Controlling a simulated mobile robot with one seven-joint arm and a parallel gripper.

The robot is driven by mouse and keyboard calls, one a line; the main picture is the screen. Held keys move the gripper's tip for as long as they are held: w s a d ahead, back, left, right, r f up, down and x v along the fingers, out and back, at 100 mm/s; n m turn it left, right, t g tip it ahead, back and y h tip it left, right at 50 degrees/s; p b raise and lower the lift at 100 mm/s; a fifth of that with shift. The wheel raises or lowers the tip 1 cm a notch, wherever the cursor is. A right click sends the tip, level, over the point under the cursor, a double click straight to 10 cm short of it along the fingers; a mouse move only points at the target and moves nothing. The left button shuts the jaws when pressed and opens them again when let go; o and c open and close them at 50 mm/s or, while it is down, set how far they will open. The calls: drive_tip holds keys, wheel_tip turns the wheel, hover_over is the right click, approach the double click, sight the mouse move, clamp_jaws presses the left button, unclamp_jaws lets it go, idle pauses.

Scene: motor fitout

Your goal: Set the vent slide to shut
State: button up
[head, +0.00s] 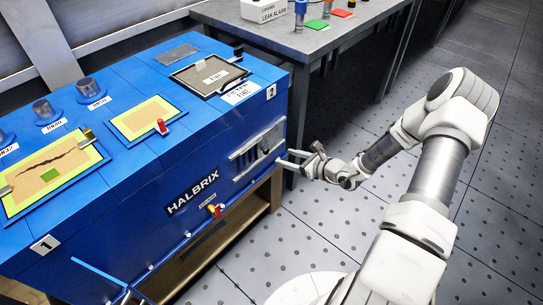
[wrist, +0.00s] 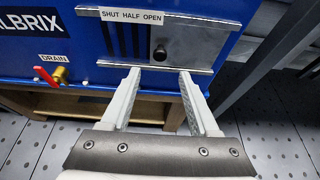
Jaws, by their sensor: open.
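Dark vent slots (wrist: 120,42) show uncovered left of the knob. In the head view the vent (head: 257,148) is on the front face near the right corner. My gripper (wrist: 159,75) is open and empty, its fingertips just below the knob and spread to either side of it. In the head view my gripper (head: 287,159) points at the vent.
A red-handled drain valve (wrist: 55,77) is low on the panel, left of the vent. The blue unit (head: 130,205) stands on a wooden frame. A grey table (head: 290,38) with small items stands behind it. Perforated floor is open around my arm.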

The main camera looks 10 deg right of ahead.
sight(268, 152)
drive_tip(key=b+x, duration=0.2)
drive_tip(key=x, duration=0.6)
drive_tip(key=shift+a, duration=0.1)
clamp_jaws()
idle(1.2)
